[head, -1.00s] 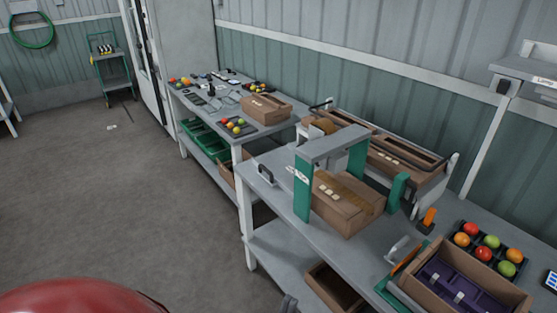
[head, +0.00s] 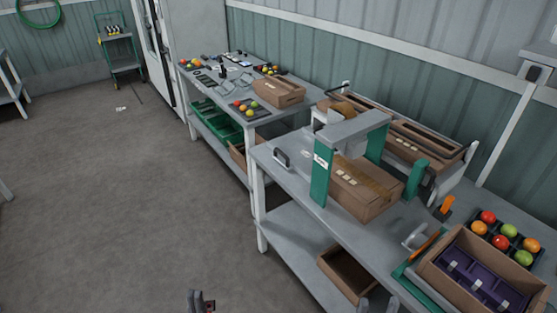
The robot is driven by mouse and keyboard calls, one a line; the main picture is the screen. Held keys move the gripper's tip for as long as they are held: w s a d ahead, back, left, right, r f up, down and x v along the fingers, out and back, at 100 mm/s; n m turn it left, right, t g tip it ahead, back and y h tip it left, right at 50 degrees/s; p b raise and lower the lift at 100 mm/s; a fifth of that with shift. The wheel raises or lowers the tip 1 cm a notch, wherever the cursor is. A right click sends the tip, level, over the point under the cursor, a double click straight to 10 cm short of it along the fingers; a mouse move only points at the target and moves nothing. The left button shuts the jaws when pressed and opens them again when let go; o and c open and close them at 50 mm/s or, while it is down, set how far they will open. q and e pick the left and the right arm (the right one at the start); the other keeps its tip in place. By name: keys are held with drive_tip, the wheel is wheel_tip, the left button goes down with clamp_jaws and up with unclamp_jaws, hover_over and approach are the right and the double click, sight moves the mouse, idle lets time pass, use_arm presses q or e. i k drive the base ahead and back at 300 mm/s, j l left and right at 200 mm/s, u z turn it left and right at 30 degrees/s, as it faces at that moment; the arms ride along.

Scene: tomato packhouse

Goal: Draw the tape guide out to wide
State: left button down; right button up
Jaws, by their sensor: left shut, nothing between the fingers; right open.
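The taping station (head: 350,130) stands on the near bench, with a grey crossbar on a green post. A closed brown carton (head: 365,190) sits under the crossbar. A short green upright (head: 416,181) stands at the carton's right side; I cannot tell for certain whether it is the tape guide. A small dark handle (head: 281,159) is on the bench left of the post. My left gripper (head: 202,301) is shut and empty at the bottom edge, over the floor, apart from the bench. My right gripper (head: 378,303) is open at the bottom edge, by the bench's front, mostly cut off.
An open carton with a purple insert (head: 455,262) and a tray of tomatoes (head: 508,233) are at the right. An orange-handled tool (head: 446,206) stands near them. An open box (head: 347,270) is on the lower shelf. A second bench (head: 225,75) stands behind.

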sight(283, 159)
drive_tip(key=i+u, duration=0.2)
drive_tip(key=i, duration=0.35)
drive_tip(key=i+l+u, duration=0.2)
drive_tip(key=i, duration=0.35)
drive_tip(key=i+l+u, duration=0.2)
drive_tip(key=i, duration=0.35)
